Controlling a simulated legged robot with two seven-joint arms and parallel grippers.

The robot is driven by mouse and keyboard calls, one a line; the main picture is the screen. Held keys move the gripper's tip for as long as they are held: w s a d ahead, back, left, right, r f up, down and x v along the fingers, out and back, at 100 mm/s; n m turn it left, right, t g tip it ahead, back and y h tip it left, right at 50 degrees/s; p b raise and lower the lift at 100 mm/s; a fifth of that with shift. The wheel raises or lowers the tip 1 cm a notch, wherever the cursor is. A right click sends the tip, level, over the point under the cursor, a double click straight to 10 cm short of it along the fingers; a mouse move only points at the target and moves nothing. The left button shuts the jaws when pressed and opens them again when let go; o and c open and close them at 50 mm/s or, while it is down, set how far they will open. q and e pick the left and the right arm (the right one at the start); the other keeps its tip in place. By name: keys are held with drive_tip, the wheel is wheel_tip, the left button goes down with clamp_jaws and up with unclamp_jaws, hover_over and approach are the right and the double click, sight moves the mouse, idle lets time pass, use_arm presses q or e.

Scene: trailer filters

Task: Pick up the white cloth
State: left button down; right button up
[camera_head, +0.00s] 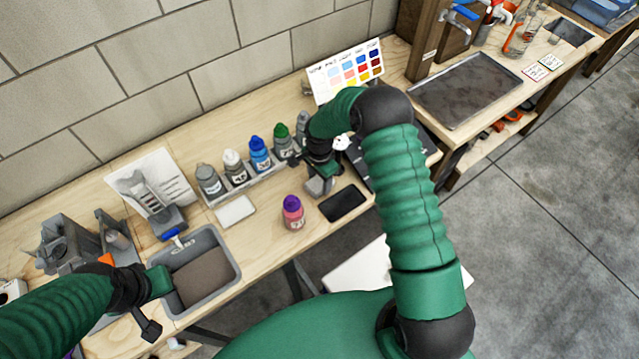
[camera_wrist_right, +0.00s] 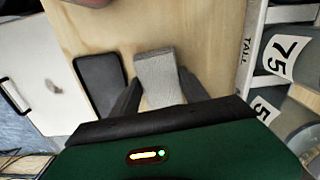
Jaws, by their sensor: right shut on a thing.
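The white cloth (camera_wrist_right: 158,80) looks like a pale grey, textured folded pad in the right wrist view. It sits between the two dark fingers of my right gripper (camera_wrist_right: 158,98), which is shut on it. In the head view the cloth (camera_head: 318,187) shows as a small grey patch below my right gripper (camera_head: 319,174), left of a black flat rectangle (camera_head: 343,203). I cannot tell whether it is clear of the table. My left gripper (camera_head: 154,302) is by the grey tray (camera_head: 236,262) at the lower left; its finger opening is not clear.
A row of paint bottles (camera_head: 235,167) stands in a rack behind the cloth. A pink bottle with a purple cap (camera_head: 293,213) and a white flat pad (camera_head: 235,210) are to the left. A colour chart (camera_head: 345,72) stands at the back. Bare wood lies around the pink bottle.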

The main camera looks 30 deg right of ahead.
sight(319, 182)
drive_tip(key=c, duration=0.5)
drive_tip(key=shift+r, duration=0.45)
wheel_tip(319, 182, up, 2)
drive_tip(key=shift+r+b, duration=0.2)
drive_tip(key=shift+b, duration=0.3)
drive_tip(key=s, duration=0.5)
drive_tip(key=s+r+b, duration=0.1)
drive_tip(key=s, duration=0.4)
drive_tip(key=s+a+b, duration=0.1)
drive_tip(key=s, duration=0.5)
drive_tip(key=shift+r, duration=0.3)
